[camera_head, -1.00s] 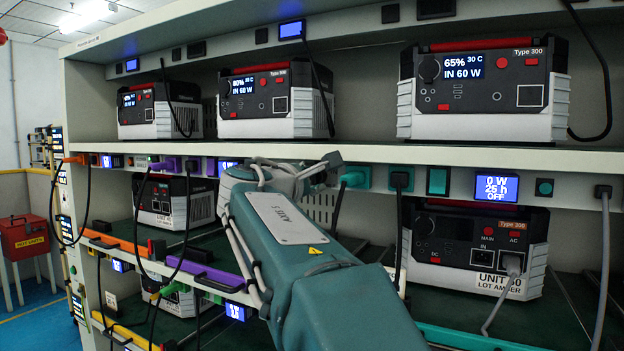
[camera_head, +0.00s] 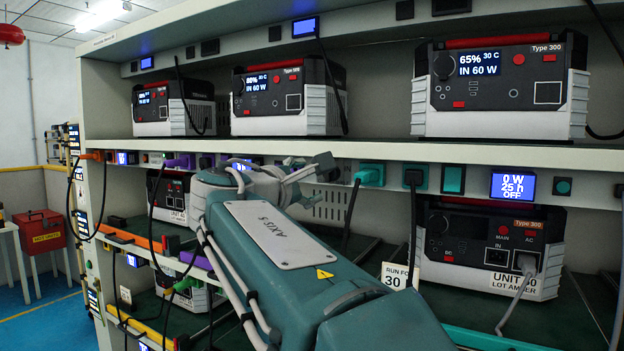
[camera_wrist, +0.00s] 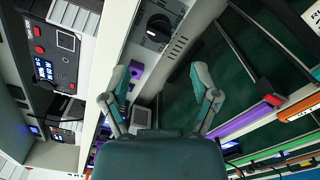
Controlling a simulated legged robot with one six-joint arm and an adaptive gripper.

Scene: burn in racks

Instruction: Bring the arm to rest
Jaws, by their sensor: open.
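My gripper (camera_wrist: 160,88) shows in the wrist view with its two grey-green fingers spread wide and nothing between them. In the head view my teal arm, marked AXIS 5, reaches up from the bottom right towards the rack. My gripper (camera_head: 308,170) is at its far end, partly hidden by the wrist, in front of the strip under the middle shelf. I cannot tell whether it touches the rack.
The rack's middle shelf (camera_head: 400,152) carries several power units, one reading 65% (camera_head: 500,90). Below right stands Unit 30 or similar (camera_head: 480,245), its number partly unclear, with a grey cable plugged in. Cables hang at left. A red box (camera_head: 42,231) stands beyond the rack.

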